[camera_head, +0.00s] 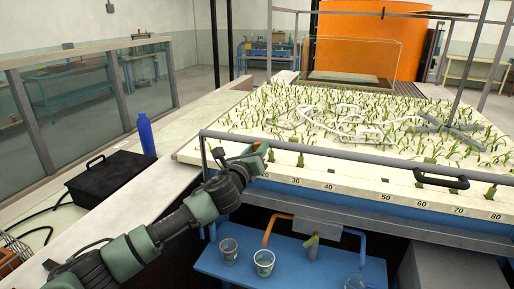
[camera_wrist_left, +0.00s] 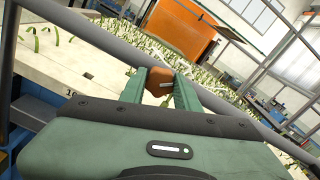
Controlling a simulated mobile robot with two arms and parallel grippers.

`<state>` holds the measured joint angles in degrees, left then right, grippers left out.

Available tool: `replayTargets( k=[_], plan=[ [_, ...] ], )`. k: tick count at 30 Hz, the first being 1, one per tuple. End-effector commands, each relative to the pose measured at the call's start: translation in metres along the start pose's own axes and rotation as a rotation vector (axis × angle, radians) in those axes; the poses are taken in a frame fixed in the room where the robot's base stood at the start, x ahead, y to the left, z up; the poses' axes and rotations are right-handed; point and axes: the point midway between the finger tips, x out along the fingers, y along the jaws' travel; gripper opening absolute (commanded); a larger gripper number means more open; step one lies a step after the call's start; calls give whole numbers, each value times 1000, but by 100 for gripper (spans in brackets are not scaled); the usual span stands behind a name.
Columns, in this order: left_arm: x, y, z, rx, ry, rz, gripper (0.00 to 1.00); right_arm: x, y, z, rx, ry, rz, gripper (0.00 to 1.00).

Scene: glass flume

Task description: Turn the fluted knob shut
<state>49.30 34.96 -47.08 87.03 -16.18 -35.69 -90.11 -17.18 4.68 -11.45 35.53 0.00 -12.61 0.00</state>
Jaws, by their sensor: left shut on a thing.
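My left gripper (camera_head: 260,150) reaches up from the lower left to the front rail of the flume table, near its left end. In the left wrist view, its two green fingers (camera_wrist_left: 160,88) are shut on an orange-brown knob (camera_wrist_left: 158,80). The fingers hide the knob's sides, and only its faceted end shows between them. I cannot tell how far the knob is turned. My right gripper is in neither view.
A grey rail (camera_head: 350,158) runs along the planted bed (camera_head: 350,115), with a black handle (camera_head: 441,180) at right. Glass cups (camera_head: 264,262) stand on a blue shelf below, beside orange and blue pipes. A black case (camera_head: 108,178) and blue bottle (camera_head: 146,134) stand at left.

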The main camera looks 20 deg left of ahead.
Motion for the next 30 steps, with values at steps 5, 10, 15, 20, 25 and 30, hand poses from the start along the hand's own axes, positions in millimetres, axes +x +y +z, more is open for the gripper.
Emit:
replayTargets(
  k=[5,10,15,20,25,30],
  plan=[
    [0,0,-1,-169,3,1,0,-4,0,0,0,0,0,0],
    [0,1,-1,-331,2,2,0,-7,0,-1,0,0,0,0],
    [0,1,-2,-492,3,1,0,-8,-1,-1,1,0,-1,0],
    [0,1,-2,-634,3,1,0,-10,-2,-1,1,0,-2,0],
    [0,2,-2,-761,1,1,0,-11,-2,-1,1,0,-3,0],
    [0,2,-2,-856,1,1,0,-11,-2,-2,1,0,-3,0]
  ],
)
